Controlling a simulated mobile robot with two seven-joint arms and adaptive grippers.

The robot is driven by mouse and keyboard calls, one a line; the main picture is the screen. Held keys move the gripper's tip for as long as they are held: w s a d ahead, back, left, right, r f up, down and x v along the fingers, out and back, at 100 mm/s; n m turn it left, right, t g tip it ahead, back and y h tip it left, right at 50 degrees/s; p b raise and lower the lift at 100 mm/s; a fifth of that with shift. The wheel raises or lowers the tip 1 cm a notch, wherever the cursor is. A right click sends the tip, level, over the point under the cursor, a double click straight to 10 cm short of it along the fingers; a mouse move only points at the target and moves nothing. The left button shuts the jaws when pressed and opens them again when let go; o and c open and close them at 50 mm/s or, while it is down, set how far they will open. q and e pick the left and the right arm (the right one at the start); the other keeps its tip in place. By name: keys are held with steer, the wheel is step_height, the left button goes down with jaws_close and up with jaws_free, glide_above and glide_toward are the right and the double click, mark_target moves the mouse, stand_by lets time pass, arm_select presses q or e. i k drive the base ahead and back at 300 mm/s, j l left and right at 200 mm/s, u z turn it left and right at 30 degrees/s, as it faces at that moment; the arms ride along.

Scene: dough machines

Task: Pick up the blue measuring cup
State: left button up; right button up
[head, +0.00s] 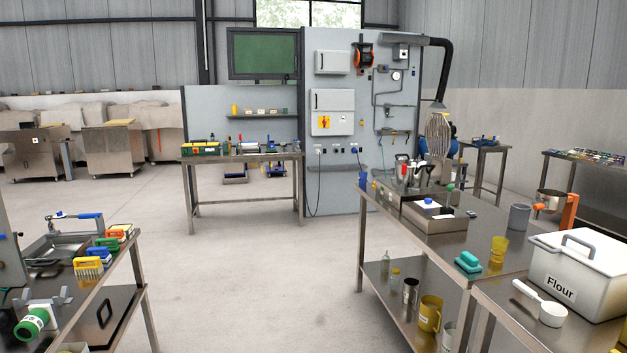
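A small blue cup-like object (363,180) stands at the far left corner of the steel table on the right; it is too small to tell for sure that it is the measuring cup. A white measuring scoop (551,313) with a long handle lies at the near right, in front of the flour bin. Neither of my grippers is in view.
The right steel table (487,245) also holds a white flour bin (575,268), a grey cup (519,217), a yellow cup (499,250) and a teal brush (468,262). A left table (125,262) carries brushes and tools. Open floor (250,265) lies between the tables.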

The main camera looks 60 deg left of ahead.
mark_target(363, 175)
steer(key=u, duration=1.8)
